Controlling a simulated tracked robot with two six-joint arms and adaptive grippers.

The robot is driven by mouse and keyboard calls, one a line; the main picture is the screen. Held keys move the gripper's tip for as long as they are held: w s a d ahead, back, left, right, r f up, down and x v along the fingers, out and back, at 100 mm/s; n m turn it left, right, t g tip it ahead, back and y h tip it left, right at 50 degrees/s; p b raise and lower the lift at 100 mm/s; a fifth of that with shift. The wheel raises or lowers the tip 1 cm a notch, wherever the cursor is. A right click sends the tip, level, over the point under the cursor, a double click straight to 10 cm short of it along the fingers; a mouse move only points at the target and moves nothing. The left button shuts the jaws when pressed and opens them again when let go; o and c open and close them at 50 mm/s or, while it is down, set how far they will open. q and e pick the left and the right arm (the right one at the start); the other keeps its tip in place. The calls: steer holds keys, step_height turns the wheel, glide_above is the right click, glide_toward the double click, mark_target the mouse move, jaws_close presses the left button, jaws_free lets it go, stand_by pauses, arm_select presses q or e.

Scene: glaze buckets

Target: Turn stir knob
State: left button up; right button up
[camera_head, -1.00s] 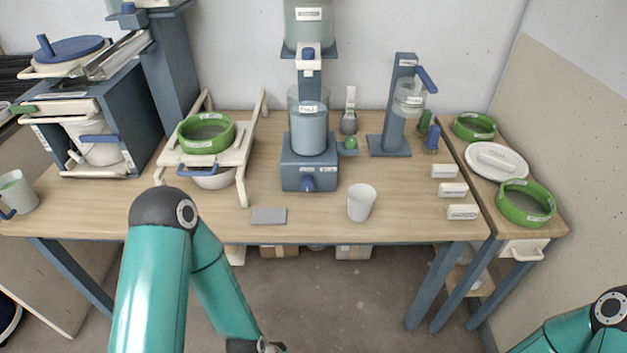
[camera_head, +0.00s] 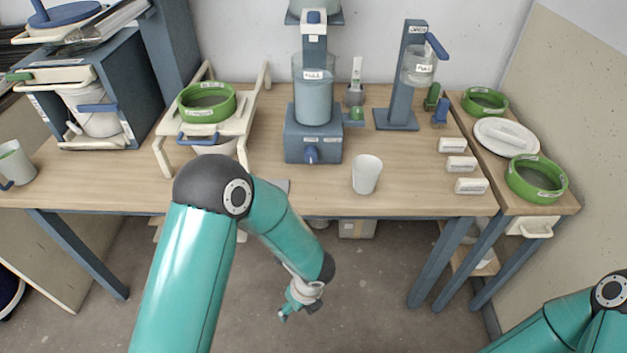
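The blue knob (camera_head: 311,154) is on the front face of the blue mixer base (camera_head: 328,148), which stands at the back middle of the table. A clear container (camera_head: 312,98) of bluish liquid stands on the base. My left gripper (camera_head: 284,314) hangs in front of the table, below its front edge and well apart from the knob. It is small and seen at an angle, so its opening is unclear. My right gripper is out of view; only part of that arm shows at the lower right.
A white cup (camera_head: 366,174) stands right of the base near the front. A cream stand (camera_head: 163,154) with a green sieve (camera_head: 207,103) is on the left. White labelled blocks (camera_head: 461,164) lie at right. A dispenser (camera_head: 397,118) stands behind.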

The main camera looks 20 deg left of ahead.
arm_select(q)
steer(key=w+r+m+t+y+b, duration=0.1)
steer(key=w+r+m+t+y, duration=0.45)
steer(key=w, duration=0.75)
steer(key=m+t+b, duration=0.1)
steer(key=m+t, duration=0.6)
steer(key=m, duration=0.1)
glide_toward(313, 157)
steer(key=p+x, duration=0.2)
steer(key=x, duration=0.7)
steer(key=shift+w+a+f, duration=0.15)
steer(key=shift+w+a, duration=0.1)
steer(key=shift+w, duration=0.05)
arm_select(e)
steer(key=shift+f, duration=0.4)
arm_select(q)
steer(key=shift+c, duration=0.4)
steer(key=c, duration=1.1)
steer(key=shift+o, duration=0.2)
